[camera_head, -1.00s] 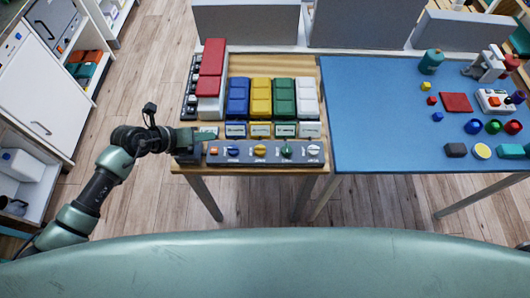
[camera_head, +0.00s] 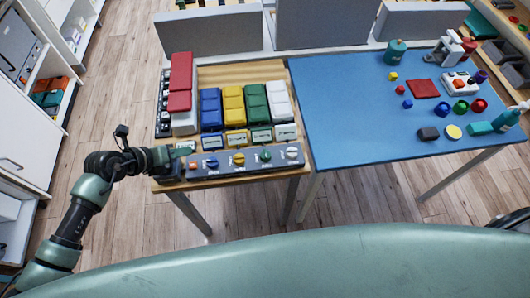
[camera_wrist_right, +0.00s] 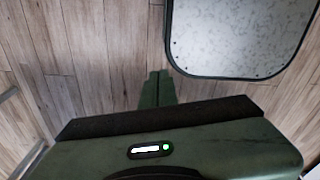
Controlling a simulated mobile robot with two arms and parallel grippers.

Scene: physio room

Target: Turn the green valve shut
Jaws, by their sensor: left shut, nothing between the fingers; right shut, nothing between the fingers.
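The green valve (camera_head: 265,155) is a small round knob on the grey panel (camera_head: 222,167) along the front edge of the wooden table. A blue knob (camera_head: 210,163) is further left. My left gripper (camera_head: 181,158) is shut and empty at the panel's left end, apart from the green valve. My right gripper (camera_wrist_right: 157,88) is shut and empty above the wooden floor in the right wrist view; the head view does not show it.
Behind the panel stand small labels and blue, yellow, green (camera_head: 256,103) and white blocks, with a red-topped unit (camera_head: 181,82) at left. A blue table (camera_head: 350,110) with several small objects adjoins at right. A pale, dark-rimmed panel (camera_wrist_right: 240,35) is near my right gripper.

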